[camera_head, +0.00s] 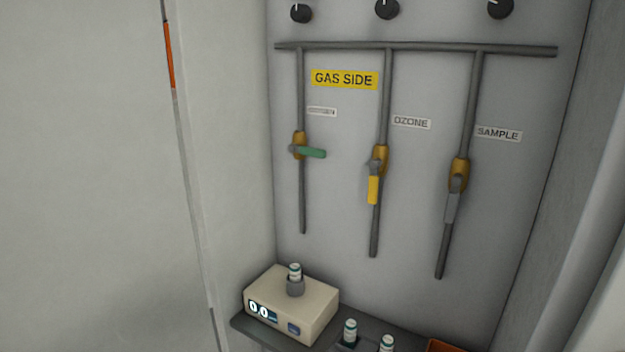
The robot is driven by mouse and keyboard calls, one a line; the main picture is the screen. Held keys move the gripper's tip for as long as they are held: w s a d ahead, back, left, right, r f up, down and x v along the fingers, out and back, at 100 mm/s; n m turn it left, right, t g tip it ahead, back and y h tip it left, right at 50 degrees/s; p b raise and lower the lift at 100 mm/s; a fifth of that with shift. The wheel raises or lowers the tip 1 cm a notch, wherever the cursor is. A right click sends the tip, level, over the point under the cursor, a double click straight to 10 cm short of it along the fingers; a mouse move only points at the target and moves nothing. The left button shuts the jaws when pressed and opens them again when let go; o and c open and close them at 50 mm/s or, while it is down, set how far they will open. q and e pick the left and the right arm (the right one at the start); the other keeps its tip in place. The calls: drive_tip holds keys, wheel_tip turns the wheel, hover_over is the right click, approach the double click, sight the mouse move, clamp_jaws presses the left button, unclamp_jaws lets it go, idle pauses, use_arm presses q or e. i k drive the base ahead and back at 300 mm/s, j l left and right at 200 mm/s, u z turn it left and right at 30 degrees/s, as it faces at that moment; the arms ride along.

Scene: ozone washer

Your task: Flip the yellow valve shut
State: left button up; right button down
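The yellow valve handle (373,190) is on the middle pipe, beside the OZONE label (411,122). It points straight down, in line with the pipe, below its brass valve body (379,158). Neither of my grippers shows in the head view, so nothing of mine is seen touching the valve.
A green handle (312,153) on the left pipe points sideways. A grey handle (452,207) on the SAMPLE pipe points down. Below, a beige box (312,300) with a display holds a vial, and more vials (350,331) stand on the dark shelf (262,333). Space before the valves looks clear.

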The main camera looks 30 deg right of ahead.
sight(376, 163)
drive_tip(key=z, duration=1.3)
